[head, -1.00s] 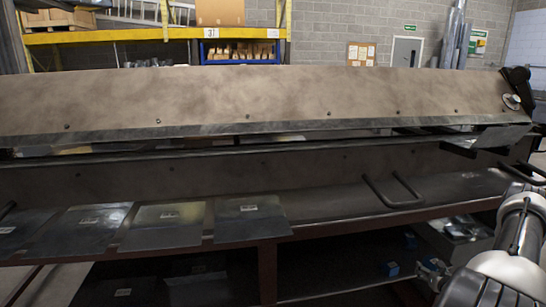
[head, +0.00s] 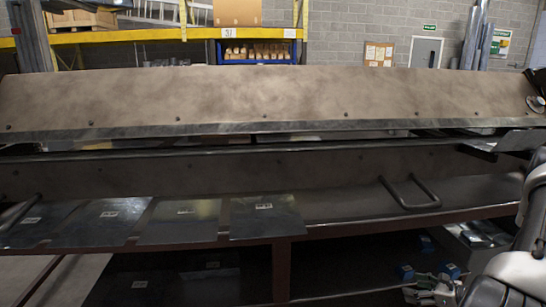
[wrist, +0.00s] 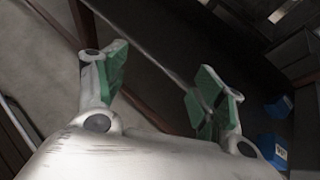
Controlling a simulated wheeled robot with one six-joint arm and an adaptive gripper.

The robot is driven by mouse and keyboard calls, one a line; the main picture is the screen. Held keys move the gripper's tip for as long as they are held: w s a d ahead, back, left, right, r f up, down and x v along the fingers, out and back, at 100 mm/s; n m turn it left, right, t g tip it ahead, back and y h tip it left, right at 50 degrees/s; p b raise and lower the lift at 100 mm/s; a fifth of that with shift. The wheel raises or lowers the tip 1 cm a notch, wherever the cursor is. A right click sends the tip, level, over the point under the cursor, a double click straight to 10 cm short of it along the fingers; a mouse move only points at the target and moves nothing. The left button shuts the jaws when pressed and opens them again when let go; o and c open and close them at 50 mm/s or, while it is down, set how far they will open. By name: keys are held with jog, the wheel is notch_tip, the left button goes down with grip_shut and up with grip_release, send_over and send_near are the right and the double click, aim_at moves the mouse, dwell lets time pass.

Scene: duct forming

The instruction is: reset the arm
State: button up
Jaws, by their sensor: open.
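My gripper (wrist: 158,88) is open in the wrist view, with green pads on its two fingers and nothing between them. In the head view my gripper (head: 432,290) shows small at the lower right, low in front of the dark space under the machine. My arm runs along the right edge of the head view, over the machine's right end.
A long folding machine (head: 260,95) spans the view, with a U-shaped handle (head: 410,195). Several metal sheets, one here (head: 266,216), lie on its front shelf. Blue objects (head: 405,271) lie below; one also shows in the wrist view (wrist: 272,150). Yellow shelving (head: 160,34) stands behind.

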jog(key=s+a+r+n+g+h, duration=0.2)
jog(key=s+a+r+n, duration=0.3)
jog(key=r, duration=1)
jog(key=s+a+r+n+g+h, duration=0.2)
jog(key=s+a+r+n, duration=0.3)
jog(key=s+r+n, duration=0.4)
jog(key=s+a+r+n+g+h, duration=0.1)
jog(key=s+a+r+n, duration=0.4)
jog(key=r+n, duration=0.9)
notch_tip(320, 180, up, 8)
jog(key=shift+s+r+n+g+h, duration=0.2)
jog(key=shift+s+n+g+h, duration=0.2)
jog(key=shift+s+h, duration=0.65)
jog(key=shift+s+a+y, duration=0.1)
jog(key=shift+s+y, duration=0.05)
jog(key=shift+y, duration=0.1)
